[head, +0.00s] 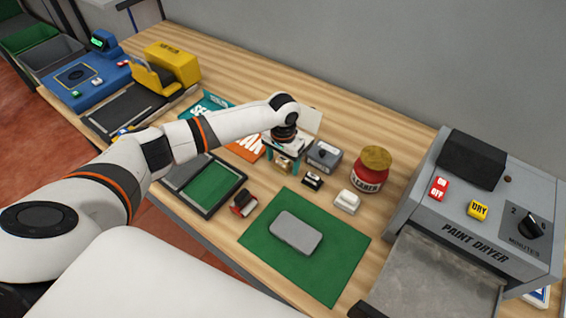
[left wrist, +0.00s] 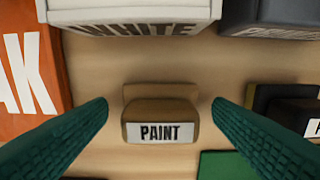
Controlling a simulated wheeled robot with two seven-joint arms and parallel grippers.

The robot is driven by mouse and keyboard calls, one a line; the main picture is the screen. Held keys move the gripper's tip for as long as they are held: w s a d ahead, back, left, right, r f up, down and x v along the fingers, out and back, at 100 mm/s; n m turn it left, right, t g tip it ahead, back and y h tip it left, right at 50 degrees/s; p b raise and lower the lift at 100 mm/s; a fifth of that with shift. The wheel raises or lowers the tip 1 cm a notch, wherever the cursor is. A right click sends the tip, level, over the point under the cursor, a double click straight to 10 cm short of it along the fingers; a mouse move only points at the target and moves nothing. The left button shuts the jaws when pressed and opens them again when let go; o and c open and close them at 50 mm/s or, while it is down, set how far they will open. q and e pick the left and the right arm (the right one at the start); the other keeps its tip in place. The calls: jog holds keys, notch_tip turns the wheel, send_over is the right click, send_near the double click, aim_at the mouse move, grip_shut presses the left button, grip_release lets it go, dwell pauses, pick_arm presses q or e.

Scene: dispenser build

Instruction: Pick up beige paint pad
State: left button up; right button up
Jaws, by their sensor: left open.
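The beige paint pad (left wrist: 160,113) is a small tan block with a white label reading PAINT. In the left wrist view it stands on the wooden table between the two green fingers of my left gripper (left wrist: 160,120). The fingers are open, one on each side, with a gap to the pad. In the head view the pad (head: 283,167) shows below my left gripper (head: 284,156), partly hidden by it. My right gripper is not in view.
A white box (left wrist: 130,12), an orange item (left wrist: 30,70) and a black pad (head: 312,181) stand close around. Nearby are a grey block (head: 324,155), a red jar (head: 370,175), a green mat (head: 330,270) and the paint dryer (head: 470,230).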

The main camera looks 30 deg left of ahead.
aim_at(283, 159)
pick_arm(q)
jog(key=c, duration=1)
notch_tip(283, 159, up, 10)
jog(key=shift+b, duration=0.4)
